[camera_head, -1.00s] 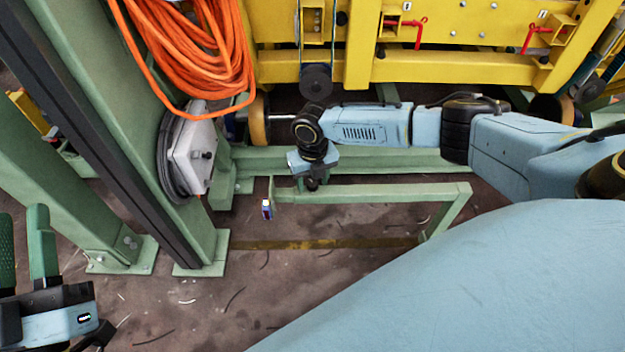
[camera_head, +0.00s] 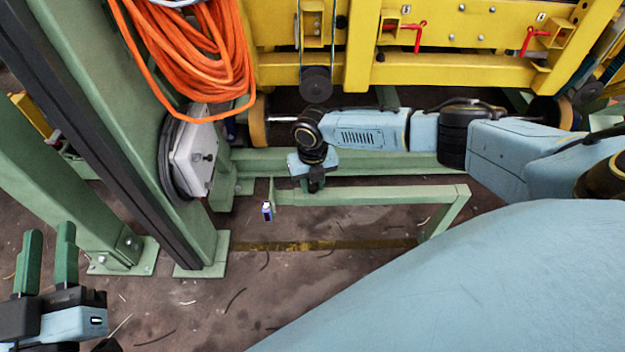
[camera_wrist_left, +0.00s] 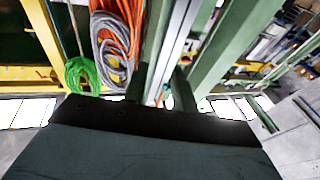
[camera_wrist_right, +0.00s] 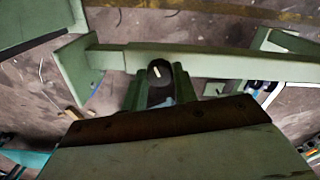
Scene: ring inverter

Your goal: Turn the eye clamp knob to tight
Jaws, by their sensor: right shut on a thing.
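The eye clamp knob (camera_wrist_right: 157,72) is black with a short white line on its face. In the right wrist view it sits between the two green fingers of my right gripper (camera_wrist_right: 155,88), which is shut on it. The white line points nearly up in that view. In the head view my right gripper (camera_head: 314,184) is at the green beam (camera_head: 390,195), and the knob is mostly hidden there. My left gripper (camera_head: 46,262) is at the far left of the head view, its green fingers apart and empty. Its fingers also show in the left wrist view (camera_wrist_left: 160,90).
A green post (camera_head: 130,130) with a white plate (camera_head: 195,158) and an orange cable coil (camera_head: 190,50) stands at left. A yellow frame (camera_head: 420,70) crosses the back. A small blue-white object (camera_head: 267,211) is at the beam's left end. Open floor lies in front.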

